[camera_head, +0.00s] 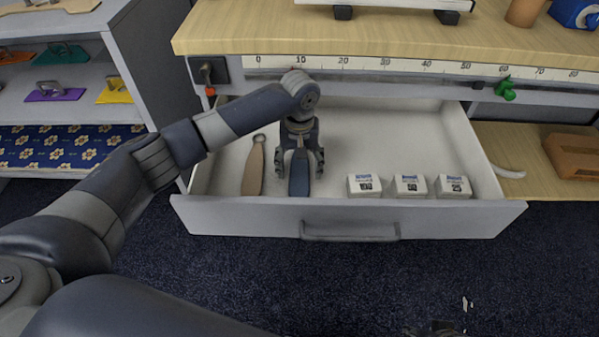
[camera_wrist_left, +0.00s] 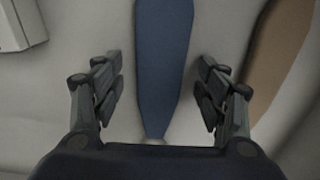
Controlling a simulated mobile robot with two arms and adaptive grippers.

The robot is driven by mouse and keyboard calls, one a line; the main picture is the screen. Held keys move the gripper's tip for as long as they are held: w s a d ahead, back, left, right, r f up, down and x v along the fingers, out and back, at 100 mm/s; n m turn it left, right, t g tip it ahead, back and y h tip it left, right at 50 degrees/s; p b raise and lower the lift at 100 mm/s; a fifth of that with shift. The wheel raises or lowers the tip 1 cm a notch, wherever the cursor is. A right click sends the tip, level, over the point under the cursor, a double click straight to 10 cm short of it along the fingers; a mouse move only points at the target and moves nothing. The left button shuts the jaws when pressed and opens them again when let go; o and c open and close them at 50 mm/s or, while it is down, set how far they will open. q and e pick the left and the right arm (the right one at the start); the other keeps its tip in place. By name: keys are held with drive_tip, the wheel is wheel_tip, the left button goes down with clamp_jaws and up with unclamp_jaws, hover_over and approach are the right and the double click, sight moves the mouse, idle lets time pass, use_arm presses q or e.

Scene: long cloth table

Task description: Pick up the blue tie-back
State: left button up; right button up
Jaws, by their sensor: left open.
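The blue tie-back (camera_head: 299,174) lies in the open white drawer (camera_head: 420,130), its long side running from back to front. My left gripper (camera_head: 300,172) reaches down into the drawer over it, with one finger on each side. In the left wrist view the blue tie-back (camera_wrist_left: 163,60) runs between the two open fingers of the left gripper (camera_wrist_left: 162,95), with a gap on both sides. Its narrow end is partly hidden by the gripper body. My right gripper cannot be made out in the head view.
A tan tie-back (camera_head: 254,168) lies just left of the gripper, inside the drawer; it also shows in the left wrist view (camera_wrist_left: 283,50). Three small white boxes (camera_head: 410,186) stand to the right. The drawer front (camera_head: 270,216) and the wooden worktop (camera_head: 240,35) bound the space.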

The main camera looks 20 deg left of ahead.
use_arm(q)
drive_tip(key=c, duration=1.1)
drive_tip(key=shift+r, duration=0.1)
drive_tip(key=shift+c, duration=0.2)
